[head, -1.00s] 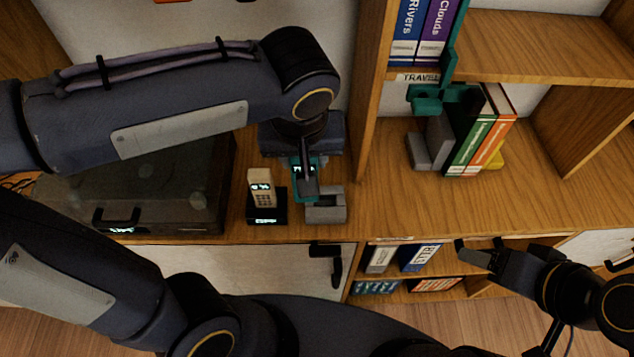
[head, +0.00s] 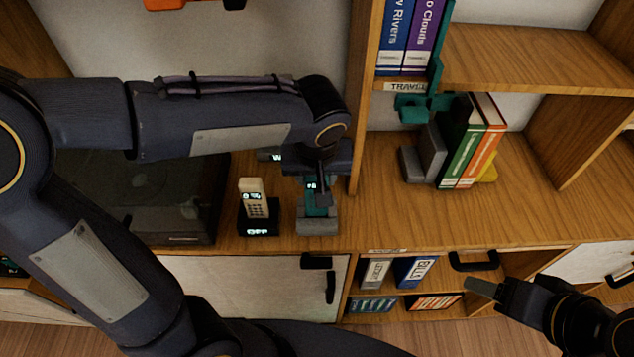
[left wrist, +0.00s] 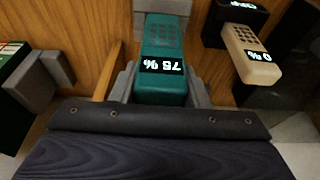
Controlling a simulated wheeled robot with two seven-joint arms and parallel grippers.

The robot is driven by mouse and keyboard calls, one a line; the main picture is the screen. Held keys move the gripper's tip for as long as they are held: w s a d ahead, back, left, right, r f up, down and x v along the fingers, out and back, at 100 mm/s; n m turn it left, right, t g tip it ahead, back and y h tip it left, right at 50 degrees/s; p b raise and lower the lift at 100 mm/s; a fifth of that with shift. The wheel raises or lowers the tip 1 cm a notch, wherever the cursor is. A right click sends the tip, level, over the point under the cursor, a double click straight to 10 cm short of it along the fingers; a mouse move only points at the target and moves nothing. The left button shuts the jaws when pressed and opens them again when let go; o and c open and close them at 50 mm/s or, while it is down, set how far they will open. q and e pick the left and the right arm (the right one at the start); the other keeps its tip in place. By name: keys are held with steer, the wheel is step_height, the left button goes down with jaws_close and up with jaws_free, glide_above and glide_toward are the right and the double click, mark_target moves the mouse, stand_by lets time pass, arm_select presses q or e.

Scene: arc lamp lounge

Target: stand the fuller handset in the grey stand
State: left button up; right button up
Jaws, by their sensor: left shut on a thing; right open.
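The teal handset (head: 317,210) reads 75 % in the left wrist view (left wrist: 160,95). My left gripper (head: 321,190) is shut on it and holds it upright at the grey stand (head: 317,228). The handset's lower end overlaps the stand, which also shows at the top of the left wrist view (left wrist: 119,20); I cannot tell whether it is seated. A beige handset (head: 252,205) stands in a black stand (head: 259,228) just left, reading 0 % in the left wrist view (left wrist: 254,60). My right gripper (head: 484,285) is open and empty at the lower right.
A dark record-player-like box (head: 165,205) stands left on the wooden cabinet top (head: 370,215). Green and orange books (head: 470,150) with a grey bookend (head: 432,152) stand to the right. A vertical shelf panel (head: 368,100) rises close right of my left gripper. The top is clear between.

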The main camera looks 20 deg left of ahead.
arm_select(q)
steer(key=shift+x, duration=2.5)
steer(key=shift+w, duration=0.1)
steer(key=shift+f+b, duration=0.2)
steer(key=shift+b, duration=0.1)
steer(key=o, duration=1)
steer(key=shift+r, duration=0.1)
